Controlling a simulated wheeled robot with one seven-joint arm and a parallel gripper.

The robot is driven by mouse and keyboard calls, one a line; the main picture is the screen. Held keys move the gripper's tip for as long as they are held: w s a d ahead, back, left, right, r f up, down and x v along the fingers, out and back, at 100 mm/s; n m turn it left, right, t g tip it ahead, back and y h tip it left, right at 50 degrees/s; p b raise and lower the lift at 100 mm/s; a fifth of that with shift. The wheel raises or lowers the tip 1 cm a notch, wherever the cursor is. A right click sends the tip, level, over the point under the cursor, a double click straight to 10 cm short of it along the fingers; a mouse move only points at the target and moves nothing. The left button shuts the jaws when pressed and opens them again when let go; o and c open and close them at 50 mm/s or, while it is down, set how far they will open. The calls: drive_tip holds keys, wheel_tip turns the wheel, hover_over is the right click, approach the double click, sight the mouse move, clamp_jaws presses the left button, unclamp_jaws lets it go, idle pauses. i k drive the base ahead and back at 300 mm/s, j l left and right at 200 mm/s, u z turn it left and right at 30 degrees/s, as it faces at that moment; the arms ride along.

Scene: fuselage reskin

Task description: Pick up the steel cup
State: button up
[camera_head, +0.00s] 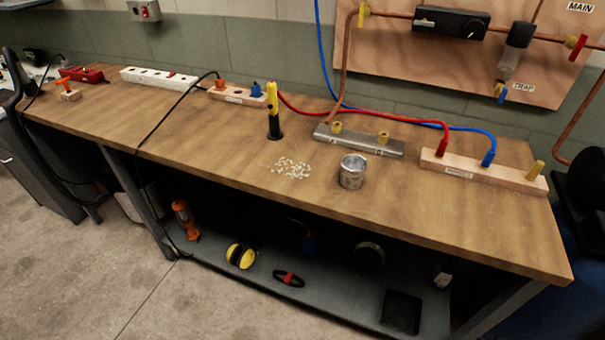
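The steel cup (353,172) stands upright on the wooden bench top, right of the middle of the picture and close to the front edge. It is a short, shiny, open-topped metal cup. Whether anything is inside cannot be made out clearly. No part of my gripper shows in the head view. Nothing touches the cup.
Small pale pieces (291,169) lie scattered left of the cup. A yellow-and-black upright tool (273,112) stands behind them. A metal bar block (359,140) lies behind the cup. A wooden block (484,170) with red and blue hoses is to the right.

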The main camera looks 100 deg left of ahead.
sight(353, 169)
drive_tip(key=u, duration=3.1)
